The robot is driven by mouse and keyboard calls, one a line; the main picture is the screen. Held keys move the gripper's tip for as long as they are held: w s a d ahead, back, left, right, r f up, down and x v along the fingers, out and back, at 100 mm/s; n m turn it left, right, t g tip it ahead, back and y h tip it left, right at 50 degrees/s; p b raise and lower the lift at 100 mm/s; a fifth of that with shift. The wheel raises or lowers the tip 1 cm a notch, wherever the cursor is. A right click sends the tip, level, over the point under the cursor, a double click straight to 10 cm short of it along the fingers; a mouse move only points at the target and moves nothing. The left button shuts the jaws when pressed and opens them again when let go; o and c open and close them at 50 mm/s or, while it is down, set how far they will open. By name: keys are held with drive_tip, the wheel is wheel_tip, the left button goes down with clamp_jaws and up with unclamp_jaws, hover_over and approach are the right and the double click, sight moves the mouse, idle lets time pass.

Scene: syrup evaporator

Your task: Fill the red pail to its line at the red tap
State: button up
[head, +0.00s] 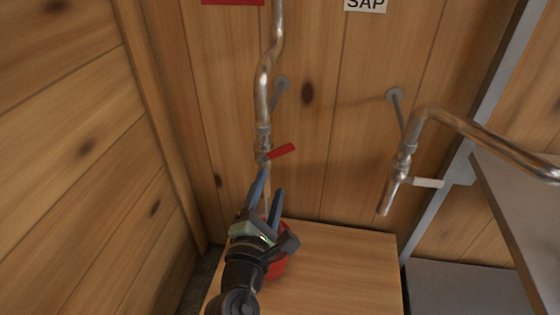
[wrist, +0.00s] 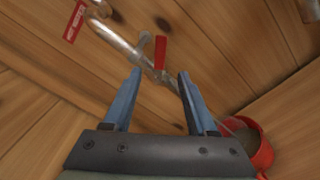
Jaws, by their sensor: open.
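The red tap's lever (head: 281,152) sticks out to the right from the metal pipe (head: 264,95) on the wooden wall. It also shows in the wrist view (wrist: 160,52), just beyond the fingertips. My gripper (head: 270,183) is open and empty, its blue fingers (wrist: 159,76) pointing up at the tap, apart from the lever as far as I can tell. The red pail (head: 278,268) stands on the wooden stand below, mostly hidden behind my gripper. Its rim and grey-brown inside show in the wrist view (wrist: 262,152). I cannot make out its line, its level or whether liquid runs.
A second tap with a white lever (head: 428,183) hangs to the right, under a SAP sign (head: 366,5). A red sign (head: 232,2) is above the red tap. The right part of the wooden stand (head: 345,270) is clear. A grey metal edge (head: 510,195) is at the far right.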

sight(281, 152)
drive_tip(key=b+x, duration=0.1)
drive_tip(key=x, duration=1.1)
drive_tip(key=shift+w+d, duration=0.1)
drive_tip(key=shift+d, duration=0.1)
clamp_jaws()
drive_tip(key=shift+b, duration=0.3)
idle(0.7)
